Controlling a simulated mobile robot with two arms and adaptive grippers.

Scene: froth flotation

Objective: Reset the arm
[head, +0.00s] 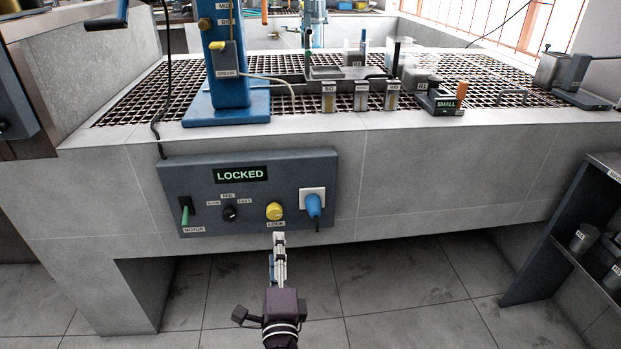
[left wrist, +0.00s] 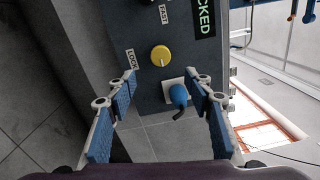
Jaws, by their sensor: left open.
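My left gripper (head: 279,240) is in front of the grey control panel (head: 180,170), just below the yellow lock knob (head: 274,211). In the left wrist view the gripper (left wrist: 163,92) is open, its blue-padded fingers wide apart with nothing between them. The yellow knob (left wrist: 160,56) shows beyond the fingertips, apart from them. A blue plug (left wrist: 178,95) in a white socket also shows there. The panel display (head: 240,174) reads LOCKED. My right gripper is in neither view.
The panel is on the front of a concrete bench with a grating top (head: 140,92). A green motor switch (head: 185,212) and black speed knob (head: 230,213) are left of the yellow knob. A dark shelf (head: 590,215) stands at the right. The floor below is clear.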

